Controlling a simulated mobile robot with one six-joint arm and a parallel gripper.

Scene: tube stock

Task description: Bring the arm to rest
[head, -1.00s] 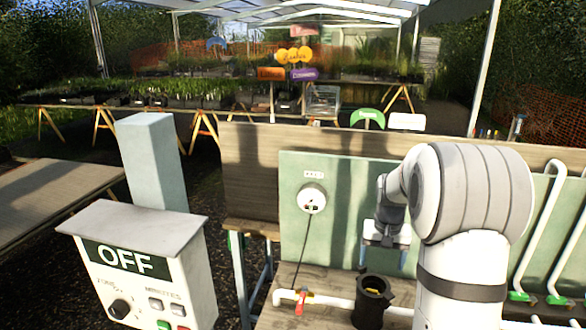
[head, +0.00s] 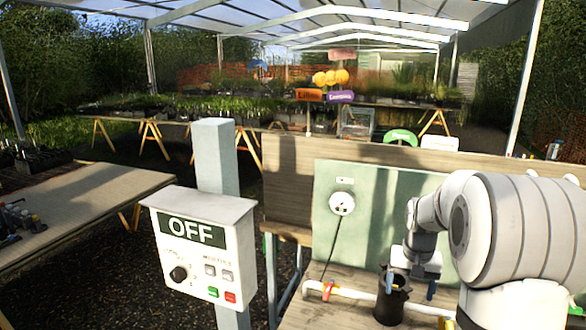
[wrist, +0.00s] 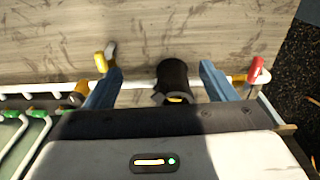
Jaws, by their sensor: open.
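My gripper (head: 411,287) hangs at the lower right of the head view, below my white arm, in front of a green panel (head: 380,195). Its two blue fingers stand wide apart in the wrist view (wrist: 160,82), with nothing held. A black canister (head: 391,305) is set in the white pipe on the bench. In the head view one finger overlaps its top. In the wrist view the canister (wrist: 172,76) shows between the fingers, beyond them; I cannot tell the distance or whether they touch.
A red valve handle (head: 327,290) sits on the white pipe (head: 350,294). A control box reading OFF (head: 197,250) stands on a post at left. A table (head: 80,215) with small items is further left. Dark ground lies between. Plant benches stand behind.

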